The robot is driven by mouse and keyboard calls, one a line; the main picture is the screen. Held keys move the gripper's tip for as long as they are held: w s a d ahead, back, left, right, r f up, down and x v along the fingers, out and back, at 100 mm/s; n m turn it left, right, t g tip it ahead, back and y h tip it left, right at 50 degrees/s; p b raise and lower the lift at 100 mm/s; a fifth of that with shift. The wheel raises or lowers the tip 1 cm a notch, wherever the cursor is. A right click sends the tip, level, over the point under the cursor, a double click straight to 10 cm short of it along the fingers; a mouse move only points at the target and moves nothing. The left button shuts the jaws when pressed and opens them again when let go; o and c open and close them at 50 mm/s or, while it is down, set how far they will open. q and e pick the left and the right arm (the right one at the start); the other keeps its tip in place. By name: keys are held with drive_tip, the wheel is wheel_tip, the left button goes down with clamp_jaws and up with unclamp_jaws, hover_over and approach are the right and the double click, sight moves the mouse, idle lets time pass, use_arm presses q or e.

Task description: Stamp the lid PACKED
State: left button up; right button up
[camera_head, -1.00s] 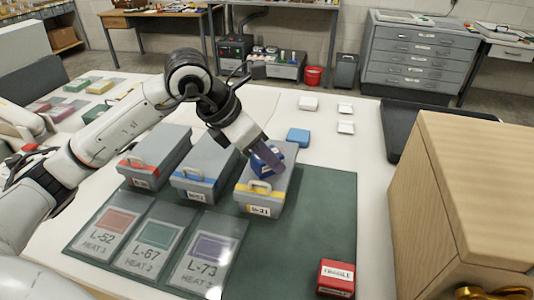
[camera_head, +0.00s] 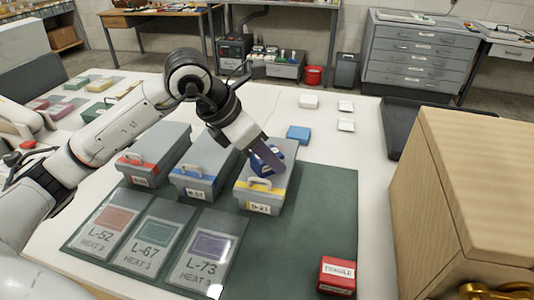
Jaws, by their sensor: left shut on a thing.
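My left gripper (camera_head: 268,160) is shut on a blue stamp (camera_head: 275,157), held at the top of the yellow-banded grey box. That box (camera_head: 266,176) stands on the dark green mat, with a handle and a label on its front. I cannot tell whether the stamp touches the lid, and any mark under it is hidden. A red stamp block labelled FRAGILE (camera_head: 337,275) sits at the mat's front right. My right gripper does not show.
A red-banded box (camera_head: 155,153) and a blue-banded box (camera_head: 203,166) stand to the left. Cards marked L-52, L-67 and L-73 (camera_head: 205,250) lie in front. A blue pad (camera_head: 298,134) lies behind. A wooden cabinet (camera_head: 470,190) blocks the right side.

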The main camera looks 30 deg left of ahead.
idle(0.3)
use_arm(q)
drive_tip(key=shift+r+p, duration=2.4)
drive_tip(key=shift+r, duration=1.05)
